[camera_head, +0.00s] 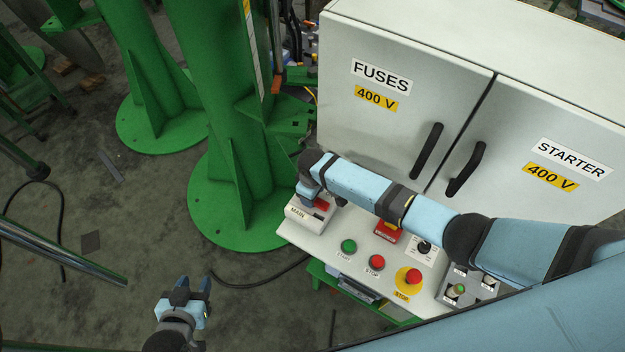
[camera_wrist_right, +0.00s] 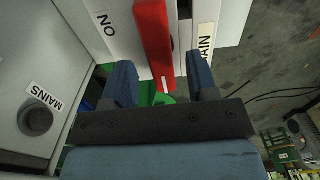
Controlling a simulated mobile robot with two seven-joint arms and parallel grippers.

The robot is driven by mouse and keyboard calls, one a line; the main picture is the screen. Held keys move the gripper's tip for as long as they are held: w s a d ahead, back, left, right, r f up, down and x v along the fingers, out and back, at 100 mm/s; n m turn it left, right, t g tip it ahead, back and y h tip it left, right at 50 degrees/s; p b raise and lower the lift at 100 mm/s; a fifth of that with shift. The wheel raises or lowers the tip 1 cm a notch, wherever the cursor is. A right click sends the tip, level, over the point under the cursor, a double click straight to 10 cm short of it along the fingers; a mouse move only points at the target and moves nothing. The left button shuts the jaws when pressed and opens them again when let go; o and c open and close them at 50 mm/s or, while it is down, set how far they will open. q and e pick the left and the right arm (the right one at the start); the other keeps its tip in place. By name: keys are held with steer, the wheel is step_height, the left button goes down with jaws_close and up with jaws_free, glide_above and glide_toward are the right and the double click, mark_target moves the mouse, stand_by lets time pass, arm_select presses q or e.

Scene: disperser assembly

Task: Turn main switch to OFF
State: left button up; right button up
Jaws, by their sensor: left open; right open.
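The main switch has a red lever handle (camera_wrist_right: 154,42) on a pale housing, with "ON" and a partly hidden "MAIN" label beside it in the right wrist view. In the head view the housing (camera_head: 301,214) is at the panel's left end, and a bit of the red handle (camera_head: 321,205) shows under my right wrist. My right gripper (camera_wrist_right: 161,82) is open, with the lever's end between its two blue fingers and gaps on both sides. Its fingers are mostly hidden in the head view. My left gripper (camera_head: 190,290) is open and empty above the floor at the lower left.
The control panel (camera_head: 318,247) carries a green start button (camera_head: 348,246), a red stop button (camera_head: 376,262) and an emergency stop (camera_head: 413,276). A cabinet (camera_head: 400,60) with two black handles stands behind. A green column (camera_head: 235,170) is left of the panel.

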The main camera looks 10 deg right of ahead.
step_height(320, 180, up, 12)
steer(key=shift+f+b, duration=0.2)
steer(key=shift+b, duration=0.1)
steer(key=shift+s+f, duration=0.1)
stand_by(0.3)
